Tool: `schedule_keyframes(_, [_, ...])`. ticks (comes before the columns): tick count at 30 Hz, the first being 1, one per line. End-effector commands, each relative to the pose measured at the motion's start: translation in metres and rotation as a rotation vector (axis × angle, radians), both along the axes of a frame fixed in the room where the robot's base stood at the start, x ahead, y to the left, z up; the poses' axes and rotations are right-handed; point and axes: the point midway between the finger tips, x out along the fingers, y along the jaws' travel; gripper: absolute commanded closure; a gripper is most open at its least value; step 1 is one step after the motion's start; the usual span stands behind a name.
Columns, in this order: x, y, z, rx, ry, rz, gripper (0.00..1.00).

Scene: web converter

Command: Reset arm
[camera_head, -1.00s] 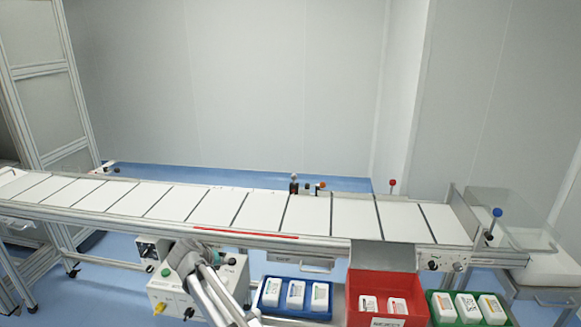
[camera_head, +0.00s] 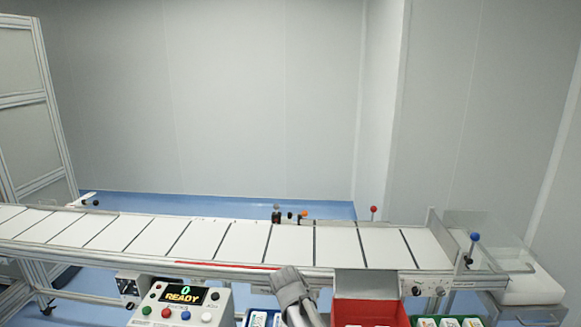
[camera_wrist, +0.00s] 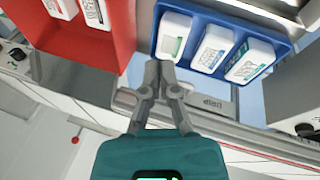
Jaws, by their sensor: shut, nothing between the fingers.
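My gripper (camera_wrist: 158,75) shows in the wrist view with its fingers together and nothing between them. It is beside the blue bin (camera_wrist: 283,48) and the red bin (camera_wrist: 122,40), over the conveyor's edge. In the head view my arm rises at the lower middle, in front of the conveyor (camera_head: 235,245) and left of the red bin (camera_head: 370,311); my fingertips do not show clearly there.
The control box (camera_head: 150,316) at the lower left reads "0 READY" and has several coloured buttons. A green bin (camera_head: 480,322) with white bottles stands right of the red bin. Red-topped (camera_head: 373,209) and blue-topped (camera_head: 475,237) posts stand on the conveyor.

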Motion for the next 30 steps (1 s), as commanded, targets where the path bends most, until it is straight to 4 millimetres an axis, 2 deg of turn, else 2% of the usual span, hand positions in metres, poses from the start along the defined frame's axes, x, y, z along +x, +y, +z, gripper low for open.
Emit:
schedule_keyframes(1, [-0.011, -0.017, 0.002, 0.017, 0.019, -0.018, 1.0])
schedule_keyframes(6, [-0.037, -0.058, 0.003, 0.08, 0.081, -0.057, 1.0])
schedule_keyframes(15, [-0.086, -0.113, 0.007, 0.203, 0.167, -0.11, 1.0])
schedule_keyframes(21, [-0.106, -0.131, 0.009, 0.259, 0.194, -0.128, 1.0])
schedule_keyframes(30, [-0.11, -0.135, 0.01, 0.275, 0.202, -0.131, 1.0])
